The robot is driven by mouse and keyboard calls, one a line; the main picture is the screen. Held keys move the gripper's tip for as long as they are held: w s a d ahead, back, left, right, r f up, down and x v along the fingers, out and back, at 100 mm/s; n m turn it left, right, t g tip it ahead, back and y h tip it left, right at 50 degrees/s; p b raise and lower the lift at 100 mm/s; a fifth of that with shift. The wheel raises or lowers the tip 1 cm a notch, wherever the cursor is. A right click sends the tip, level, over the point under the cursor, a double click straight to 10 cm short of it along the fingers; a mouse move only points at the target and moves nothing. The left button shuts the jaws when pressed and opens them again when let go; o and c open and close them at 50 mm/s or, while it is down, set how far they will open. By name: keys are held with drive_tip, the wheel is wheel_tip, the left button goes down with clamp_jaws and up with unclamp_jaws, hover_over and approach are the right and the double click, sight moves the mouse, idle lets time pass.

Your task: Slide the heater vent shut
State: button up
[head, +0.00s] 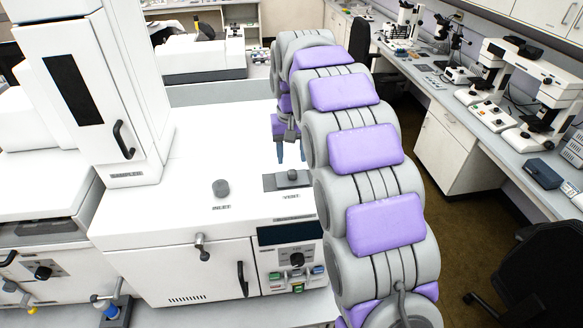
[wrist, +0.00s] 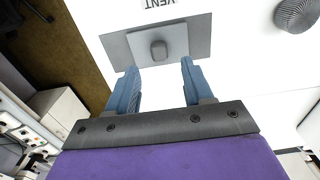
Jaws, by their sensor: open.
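The heater vent (head: 270,184) is a flat dark grey plate on top of the white machine, above a VENT label. In the wrist view the vent plate (wrist: 200,35) carries a lighter grey sliding cover (wrist: 137,46) with a small raised knob (wrist: 159,50). The knob (head: 292,175) also shows in the head view. The cover sits around the plate's middle, with darker plate showing on both sides. My gripper (head: 291,156) points down just behind the knob, open and empty. In the wrist view my gripper (wrist: 160,70) has its blue fingers spread, with the knob beyond the gap between them.
A round grey INLET knob (head: 221,188) stands left of the vent on the same white top. A bench with microscopes (head: 530,85) lies to the right. The top between cabinet and vent is mostly clear.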

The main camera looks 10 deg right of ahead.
sight(291, 171)
drive_tip(key=shift+f, duration=2.7)
drive_tip(key=shift+c, duration=0.2)
clamp_jaws()
drive_tip(key=shift+a, duration=0.1)
